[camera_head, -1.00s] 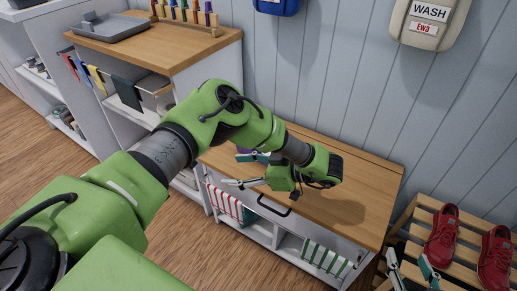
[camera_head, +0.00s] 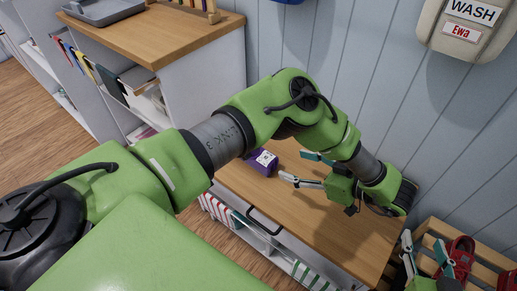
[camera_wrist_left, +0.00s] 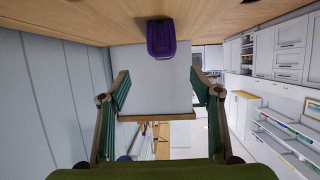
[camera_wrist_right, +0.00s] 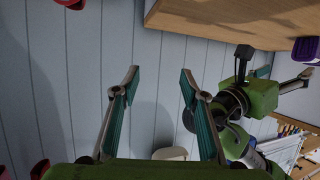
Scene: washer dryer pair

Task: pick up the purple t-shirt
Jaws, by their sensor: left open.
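The purple t-shirt (camera_head: 262,162) is a compact purple bundle with a white label, lying on the wooden top (camera_head: 330,210) of the low cabinet. It shows near the top of the left wrist view (camera_wrist_left: 161,40), ahead of and between the open fingers. My left gripper (camera_head: 302,168) is open and empty, just right of the t-shirt in the head view and apart from it. My right gripper (camera_head: 427,256) is open and empty at the lower right, by the shoe rack. In the right wrist view the t-shirt (camera_wrist_right: 305,48) is at the right edge.
A slatted wooden rack (camera_head: 487,262) with red shoes (camera_head: 460,255) stands right of the cabinet. A taller cabinet (camera_head: 200,90) with a grey tray (camera_head: 103,10) is at the left. A WASH bag (camera_head: 468,30) hangs on the panelled wall.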

